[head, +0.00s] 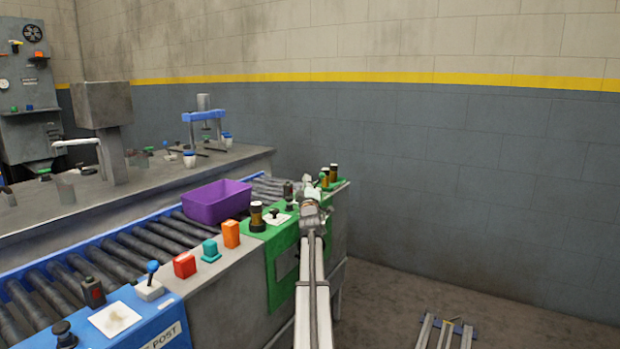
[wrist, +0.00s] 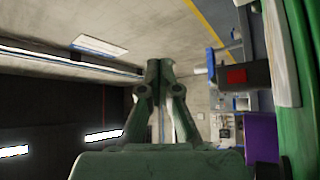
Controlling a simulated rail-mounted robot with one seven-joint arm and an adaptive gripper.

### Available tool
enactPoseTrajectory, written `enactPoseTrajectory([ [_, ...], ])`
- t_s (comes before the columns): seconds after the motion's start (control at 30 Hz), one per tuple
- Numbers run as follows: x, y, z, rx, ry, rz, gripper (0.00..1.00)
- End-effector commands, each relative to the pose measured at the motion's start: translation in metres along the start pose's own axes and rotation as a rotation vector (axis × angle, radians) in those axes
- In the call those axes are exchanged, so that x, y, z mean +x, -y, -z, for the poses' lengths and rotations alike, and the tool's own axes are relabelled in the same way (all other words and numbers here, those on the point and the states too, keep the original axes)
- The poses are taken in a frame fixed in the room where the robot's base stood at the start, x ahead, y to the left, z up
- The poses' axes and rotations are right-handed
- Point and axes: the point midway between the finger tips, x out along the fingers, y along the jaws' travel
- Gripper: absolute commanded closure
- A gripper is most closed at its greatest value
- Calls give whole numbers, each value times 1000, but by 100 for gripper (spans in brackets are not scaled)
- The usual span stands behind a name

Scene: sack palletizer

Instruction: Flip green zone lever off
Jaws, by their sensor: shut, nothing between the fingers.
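The green zone (head: 284,262) is a green panel on the front edge of the conveyor bench. My gripper (head: 312,194) is over its far right part, with the arm reaching in from below. In the wrist view my gripper's fingers (wrist: 160,72) are together and empty. The gripper hides part of the green zone, and I cannot clearly make out the green zone's lever. A dark box with a red face (wrist: 237,76) shows at the right of the wrist view, beside a green surface (wrist: 289,50), apart from the fingers.
A purple bin (head: 217,203) sits on the roller conveyor (head: 150,243). A black-and-gold cylinder (head: 257,217) stands on the green zone's left. Orange (head: 231,234), teal (head: 210,250) and red (head: 184,265) items line the edge. A blue-knobbed lever (head: 151,281) stands in the blue zone.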

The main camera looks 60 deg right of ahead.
Motion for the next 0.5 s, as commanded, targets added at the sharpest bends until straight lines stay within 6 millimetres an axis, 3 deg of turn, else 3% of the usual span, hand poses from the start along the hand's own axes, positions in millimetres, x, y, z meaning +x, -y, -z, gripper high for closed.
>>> enactPoseTrajectory([
  [0.03, -15, -1, 2, 1, 0, 1, 100],
  [0.2, -42, 4, 2, 0, -1, 0, 100],
  [0.5, -60, 8, 2, 1, -1, -1, 100],
])
